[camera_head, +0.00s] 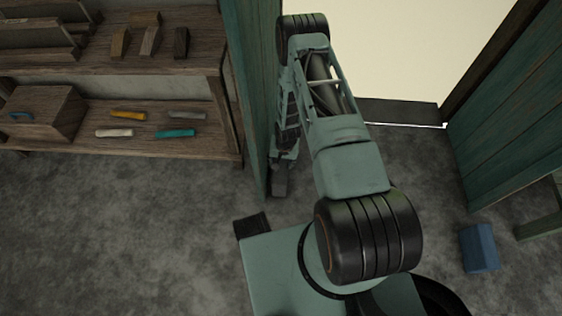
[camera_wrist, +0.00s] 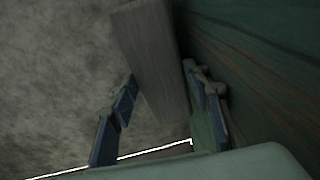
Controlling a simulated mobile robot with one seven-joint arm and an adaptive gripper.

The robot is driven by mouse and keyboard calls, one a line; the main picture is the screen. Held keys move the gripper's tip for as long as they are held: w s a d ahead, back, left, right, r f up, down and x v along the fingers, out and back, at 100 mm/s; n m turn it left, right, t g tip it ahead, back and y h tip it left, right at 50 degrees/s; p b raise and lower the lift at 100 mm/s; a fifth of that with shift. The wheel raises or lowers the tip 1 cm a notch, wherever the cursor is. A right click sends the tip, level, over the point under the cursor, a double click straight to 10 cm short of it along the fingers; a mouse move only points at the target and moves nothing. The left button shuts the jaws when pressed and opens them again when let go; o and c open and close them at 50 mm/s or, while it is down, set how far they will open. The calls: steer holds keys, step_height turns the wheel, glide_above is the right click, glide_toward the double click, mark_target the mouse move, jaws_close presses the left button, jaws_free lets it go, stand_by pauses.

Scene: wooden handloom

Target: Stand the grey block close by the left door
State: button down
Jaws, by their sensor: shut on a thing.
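The grey block (camera_head: 280,184) is low beside the left door, a green plank panel (camera_head: 252,85) standing open. My gripper (camera_head: 284,158) is shut on the block and reaches down from above, close to the door's right face. In the wrist view the block (camera_wrist: 148,42) is a long grey piece between the two fingers of my gripper (camera_wrist: 158,78). The left door (camera_wrist: 265,60) fills the right side there, with a narrow gap to the block. The block looks roughly upright. I cannot tell whether its foot touches the floor.
A bright doorway (camera_head: 390,55) opens behind my arm, with a dark sill (camera_head: 400,112). The right door (camera_head: 510,110) stands at right. A blue block (camera_head: 479,248) lies on the floor. A wooden shelf (camera_head: 215,65) with small blocks and coloured pieces stands left of the left door.

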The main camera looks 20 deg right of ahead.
steer(key=shift+w+a, duration=0.25)
steer(key=shift+a, duration=0.35)
steer(key=c, duration=1)
jaws_free()
steer(key=shift+s, duration=0.1)
steer(key=shift+o, duration=0.2)
steer(key=shift+r, duration=0.1)
step_height(320, 180, up, 12)
steer(key=s+d, duration=0.1)
steer(key=shift+s+d, duration=0.2)
steer(key=shift+s, duration=0.1)
